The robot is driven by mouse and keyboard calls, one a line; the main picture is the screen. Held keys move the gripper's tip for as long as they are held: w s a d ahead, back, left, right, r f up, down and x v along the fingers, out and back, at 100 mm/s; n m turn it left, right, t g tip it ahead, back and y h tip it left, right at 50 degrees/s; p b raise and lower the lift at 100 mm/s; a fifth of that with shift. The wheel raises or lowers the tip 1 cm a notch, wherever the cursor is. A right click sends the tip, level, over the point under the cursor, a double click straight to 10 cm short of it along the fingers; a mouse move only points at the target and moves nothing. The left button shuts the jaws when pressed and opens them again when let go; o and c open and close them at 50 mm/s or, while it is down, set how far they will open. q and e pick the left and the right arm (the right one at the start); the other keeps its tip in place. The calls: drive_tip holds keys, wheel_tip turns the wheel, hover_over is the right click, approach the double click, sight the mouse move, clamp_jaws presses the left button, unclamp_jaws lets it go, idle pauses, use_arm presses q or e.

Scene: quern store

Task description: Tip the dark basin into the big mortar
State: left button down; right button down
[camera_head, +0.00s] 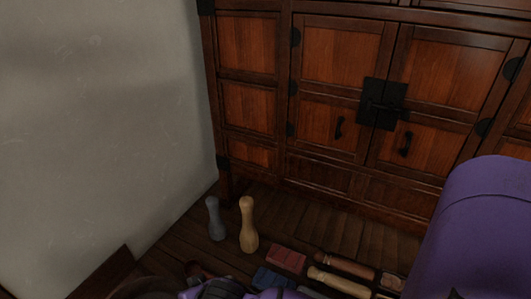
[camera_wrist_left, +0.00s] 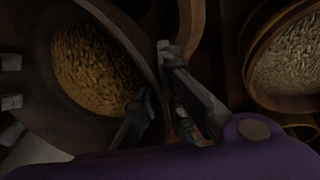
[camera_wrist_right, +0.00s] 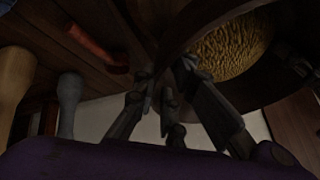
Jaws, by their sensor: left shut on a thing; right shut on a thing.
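The dark basin (camera_wrist_left: 50,108) holds golden-brown grain (camera_wrist_left: 95,62) in the left wrist view. It also shows in the right wrist view (camera_wrist_right: 255,90). My left gripper (camera_wrist_left: 155,72) is shut on the basin's rim. My right gripper (camera_wrist_right: 163,75) is also shut on the rim, with the grain just beyond its fingers. A round brown vessel with pale grain (camera_wrist_left: 290,62) stands to the right in the left wrist view; I cannot tell whether it is the big mortar. In the head view the grippers and basin are mostly cut off at the bottom edge.
A grey pestle (camera_head: 215,219) and a light wooden pestle (camera_head: 248,226) stand upright near the cabinet (camera_head: 340,90). A red block (camera_head: 286,258), a blue block (camera_head: 272,279) and lying wooden handles (camera_head: 340,283) are beside them. A pale wall (camera_head: 100,120) is at left.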

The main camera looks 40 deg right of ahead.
use_arm(q)
drive_tip(key=shift+w+r, duration=0.1)
drive_tip(key=shift+r, duration=0.05)
use_arm(e)
drive_tip(key=shift+w+a+r, duration=0.1)
drive_tip(key=shift+a+r, duration=0.05)
drive_tip(key=shift+r, duration=0.1)
use_arm(q)
drive_tip(key=shift+t, duration=0.3)
drive_tip(key=shift+r+t, duration=0.65)
drive_tip(key=shift+t, duration=0.05)
use_arm(e)
drive_tip(key=shift+s+r+t, duration=0.2)
drive_tip(key=shift+r+t, duration=0.4)
drive_tip(key=shift+t, duration=0.3)
use_arm(q)
drive_tip(key=shift+w+r, duration=0.1)
drive_tip(key=shift+w, duration=0.05)
use_arm(e)
drive_tip(key=shift+r, duration=0.1)
drive_tip(key=shift+t, duration=0.3)
